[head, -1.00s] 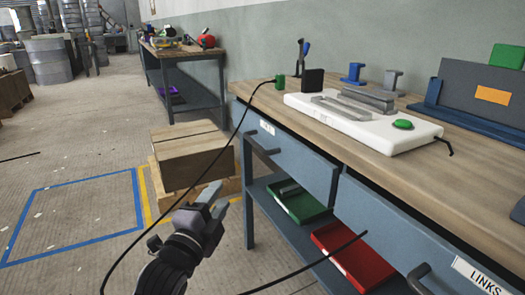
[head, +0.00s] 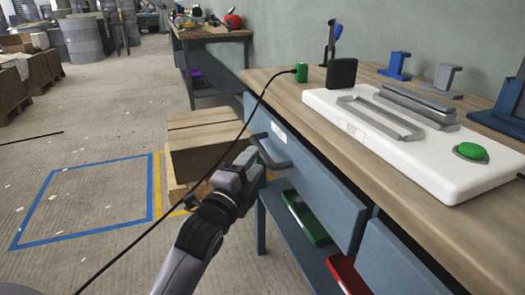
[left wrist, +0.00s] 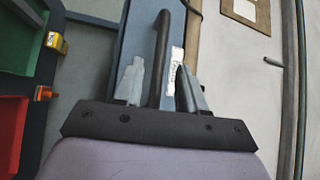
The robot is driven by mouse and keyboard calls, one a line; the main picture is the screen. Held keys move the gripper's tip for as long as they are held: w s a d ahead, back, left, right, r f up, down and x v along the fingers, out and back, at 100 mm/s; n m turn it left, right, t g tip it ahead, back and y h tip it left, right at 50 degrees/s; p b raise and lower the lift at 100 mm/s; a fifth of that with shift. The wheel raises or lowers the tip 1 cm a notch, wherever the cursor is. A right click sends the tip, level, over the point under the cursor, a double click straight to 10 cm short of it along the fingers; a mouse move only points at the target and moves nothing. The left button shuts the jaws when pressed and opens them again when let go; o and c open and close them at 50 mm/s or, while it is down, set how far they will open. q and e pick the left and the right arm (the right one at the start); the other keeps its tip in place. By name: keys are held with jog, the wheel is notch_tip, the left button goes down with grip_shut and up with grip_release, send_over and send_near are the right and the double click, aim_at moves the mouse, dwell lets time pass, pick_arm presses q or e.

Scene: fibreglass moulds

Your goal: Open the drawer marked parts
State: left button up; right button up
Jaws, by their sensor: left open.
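The blue-grey drawer (head: 318,185) at the near left of the workbench looks shut. Its white label (head: 278,132) is too small to read here. A dark bar handle (head: 276,160) stands out from its front. My left gripper (head: 254,163) is at this handle, with its jaws open. In the left wrist view the drawer front (left wrist: 134,38) is ahead, and the handle (left wrist: 162,45) runs between the two spread fingers of my left gripper (left wrist: 160,80). I cannot tell whether a finger touches it. My right gripper is out of view.
A second drawer (head: 405,262) is to the right. The worktop (head: 290,84) carries a white fixture (head: 405,145) with a green button. Green (head: 306,216) and red (head: 347,275) bins sit on the shelf below. A wooden crate (head: 200,150) stands left of the bench. A black cable crosses near my arm.

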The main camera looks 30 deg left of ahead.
pick_arm(q)
jog(key=shift+w+a+r+b, duration=0.15)
jog(key=shift+w+b, duration=0.1)
jog(key=shift+w, duration=1.05)
jog(key=shift+w+r+b, duration=0.15)
jog(key=shift+w+b, duration=0.1)
jog(key=shift+w, duration=1)
grip_shut()
